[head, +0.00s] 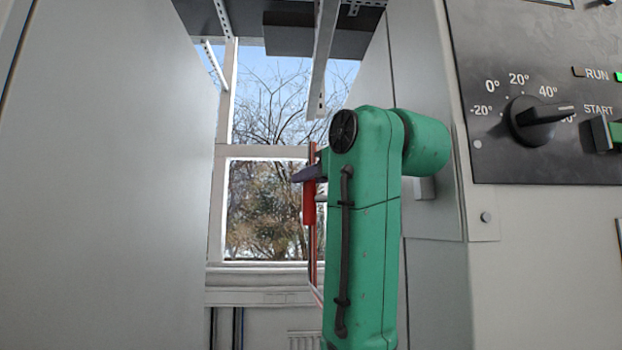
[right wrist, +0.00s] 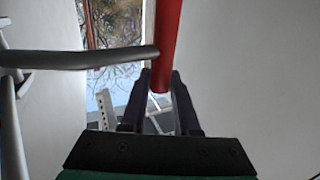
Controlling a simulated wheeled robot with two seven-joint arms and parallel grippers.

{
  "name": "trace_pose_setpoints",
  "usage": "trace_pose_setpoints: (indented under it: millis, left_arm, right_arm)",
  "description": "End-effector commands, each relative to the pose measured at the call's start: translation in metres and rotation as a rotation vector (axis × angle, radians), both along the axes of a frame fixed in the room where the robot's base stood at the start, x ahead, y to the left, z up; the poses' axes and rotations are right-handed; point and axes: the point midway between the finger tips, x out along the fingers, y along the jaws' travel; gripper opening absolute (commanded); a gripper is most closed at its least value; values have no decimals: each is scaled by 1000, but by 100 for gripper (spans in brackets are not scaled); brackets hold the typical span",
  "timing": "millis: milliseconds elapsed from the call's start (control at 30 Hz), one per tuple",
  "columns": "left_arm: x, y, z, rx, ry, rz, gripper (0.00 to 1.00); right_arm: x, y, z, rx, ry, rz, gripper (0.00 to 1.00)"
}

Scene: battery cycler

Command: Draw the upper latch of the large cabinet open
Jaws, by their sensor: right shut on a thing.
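A red bar-shaped handle, which looks like the upper latch (head: 309,203), stands upright just left of my green right arm in the head view. In the right wrist view the red bar (right wrist: 168,40) comes down from the top edge, and its lower end is between the two dark fingers. My right gripper (head: 309,173) is shut on it; it also shows in the right wrist view (right wrist: 161,82). The arm hides the latch's mount and much of the cabinet front (head: 438,290) behind it. My left gripper is not in view.
A dark control panel (head: 500,60) with a temperature knob (head: 535,120) and a green switch is at the right. A large plain grey surface (head: 100,180) fills the left. A window (head: 265,190) shows between them. A grey rod (right wrist: 80,57) crosses close beside the fingers.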

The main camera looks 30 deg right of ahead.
Motion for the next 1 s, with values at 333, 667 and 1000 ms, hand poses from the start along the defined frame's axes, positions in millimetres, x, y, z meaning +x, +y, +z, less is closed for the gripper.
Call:
trace_pose_setpoints:
  millis: [333,667,1000]
  left_arm:
    - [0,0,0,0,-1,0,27]
    - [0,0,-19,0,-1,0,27]
    - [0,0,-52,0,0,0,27]
  right_arm:
    - [0,0,0,0,-1,0,59]
    - [-30,0,-4,0,-7,0,59]
    - [-113,2,-3,0,-7,0,59]
